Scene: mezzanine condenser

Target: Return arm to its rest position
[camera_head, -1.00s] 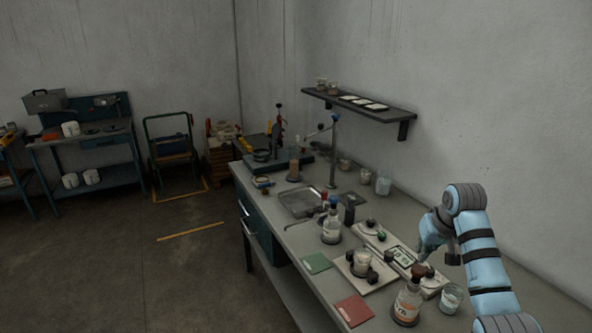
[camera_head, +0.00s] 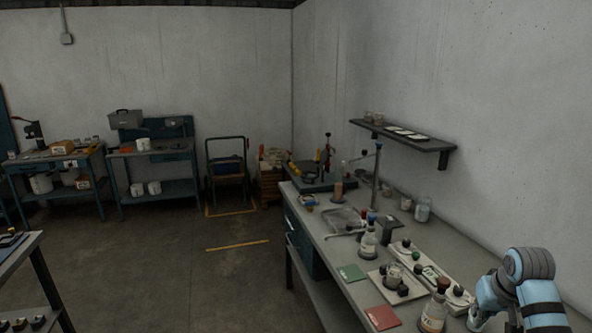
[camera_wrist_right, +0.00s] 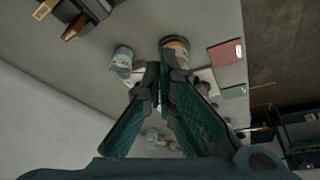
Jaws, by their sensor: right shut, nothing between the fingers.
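My right arm comes in at the lower right of the head view, with its gripper (camera_head: 484,306) low over the near end of the bench (camera_head: 330,237). In the right wrist view the two fingers of the right gripper (camera_wrist_right: 160,78) are together at the tips, with nothing held. Beyond them are a clear glass jar (camera_wrist_right: 122,60) and a round vessel with an orange-brown rim (camera_wrist_right: 175,45), both apart from the fingers as far as I can tell. My left gripper is not in view.
An orange-labelled bottle (camera_head: 434,312) stands left of the right gripper. A wall shelf (camera_head: 445,150) is above.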

